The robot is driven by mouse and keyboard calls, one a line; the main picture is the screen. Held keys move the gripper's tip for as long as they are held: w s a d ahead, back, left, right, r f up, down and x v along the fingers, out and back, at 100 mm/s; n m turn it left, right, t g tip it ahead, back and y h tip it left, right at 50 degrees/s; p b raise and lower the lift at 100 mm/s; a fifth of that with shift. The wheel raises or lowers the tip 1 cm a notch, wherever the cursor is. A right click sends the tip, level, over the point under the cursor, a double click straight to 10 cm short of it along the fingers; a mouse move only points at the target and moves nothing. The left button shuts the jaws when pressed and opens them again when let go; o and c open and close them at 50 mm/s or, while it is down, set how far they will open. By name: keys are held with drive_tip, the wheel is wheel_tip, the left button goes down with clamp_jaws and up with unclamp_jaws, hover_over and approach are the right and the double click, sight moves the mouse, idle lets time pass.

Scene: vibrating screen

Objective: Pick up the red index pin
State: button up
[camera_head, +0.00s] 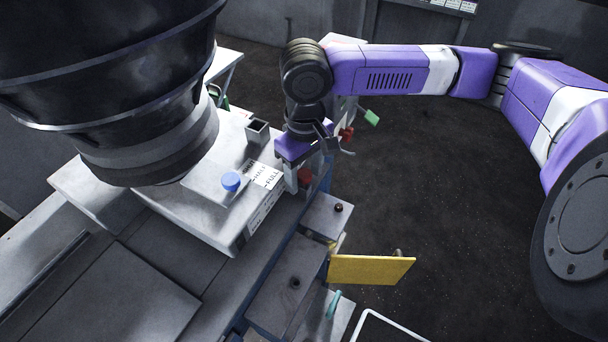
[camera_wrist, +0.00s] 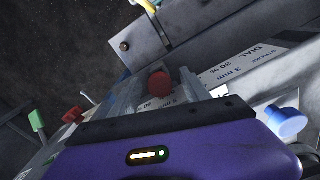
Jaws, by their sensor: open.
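A red round knob, which looks like the red index pin (camera_wrist: 160,84), shows in the wrist view just ahead of my gripper (camera_wrist: 158,92), between its two spread fingers. The pin's shaft is hidden. In the head view the red knob (camera_head: 305,177) is at the right edge of the machine's grey box, beside the HALF and FULL labels. My gripper (camera_head: 294,178) is there, pointing down at that edge. The jaws are open. I cannot tell whether a finger touches the pin.
A blue knob (camera_head: 231,181) stands on the grey box (camera_head: 205,205). A second red piece (camera_head: 347,134) and a green tab (camera_head: 372,117) are behind my gripper. A yellow panel (camera_head: 371,269) juts out at the front right. A large dark drum (camera_head: 110,70) fills the upper left.

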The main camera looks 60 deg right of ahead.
drive_tip(key=shift+f, duration=0.1)
drive_tip(key=shift+c, duration=0.4)
clamp_jaws()
